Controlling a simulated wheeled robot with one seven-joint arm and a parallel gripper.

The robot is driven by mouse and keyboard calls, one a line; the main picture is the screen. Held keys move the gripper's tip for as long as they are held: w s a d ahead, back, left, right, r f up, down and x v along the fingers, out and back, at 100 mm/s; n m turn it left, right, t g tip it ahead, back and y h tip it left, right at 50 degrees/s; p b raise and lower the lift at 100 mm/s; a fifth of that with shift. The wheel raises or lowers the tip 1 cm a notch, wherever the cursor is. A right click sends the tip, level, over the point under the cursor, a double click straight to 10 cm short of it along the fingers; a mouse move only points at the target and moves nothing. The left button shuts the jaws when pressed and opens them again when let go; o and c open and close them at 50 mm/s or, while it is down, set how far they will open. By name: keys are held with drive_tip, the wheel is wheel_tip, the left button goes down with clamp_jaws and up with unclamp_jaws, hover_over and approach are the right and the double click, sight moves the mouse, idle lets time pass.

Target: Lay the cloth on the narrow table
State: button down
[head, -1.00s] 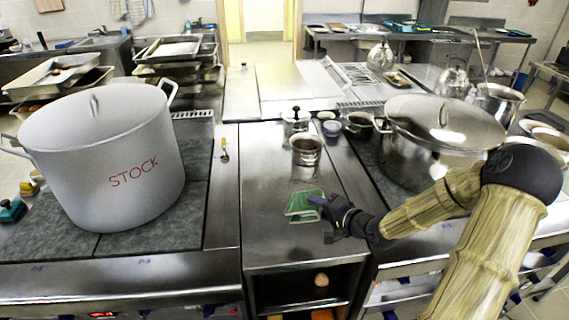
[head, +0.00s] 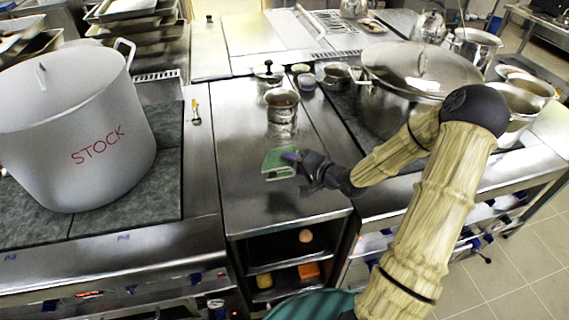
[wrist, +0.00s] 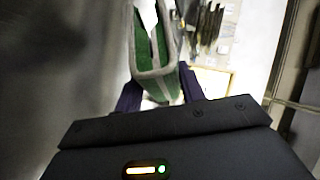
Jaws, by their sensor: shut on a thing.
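The cloth (head: 277,161) is green with a pale border. It is at the end of my gripper (head: 294,157), over the narrow steel table (head: 245,190) between the two stoves. In the wrist view the cloth (wrist: 155,50) hangs folded, with its lower part between the two dark fingers of my gripper (wrist: 160,95). My gripper is shut on it. I cannot tell whether the cloth touches the table top.
A big pot marked STOCK (head: 75,130) stands on the left stove. A steel pot with small cups (head: 282,110) stands farther back on the narrow table. A large lidded pot (head: 410,85) is on the right. The table's front part is clear.

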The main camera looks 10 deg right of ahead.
drive_tip(key=shift+f, duration=1.25)
drive_tip(key=shift+f, duration=0.1)
drive_tip(key=shift+f, duration=2)
drive_tip(key=c, duration=0.9)
unclamp_jaws()
drive_tip(key=shift+f, duration=0.1)
drive_tip(key=shift+o, duration=0.2)
drive_tip(key=shift+d, duration=0.1)
drive_tip(key=v, duration=1.2)
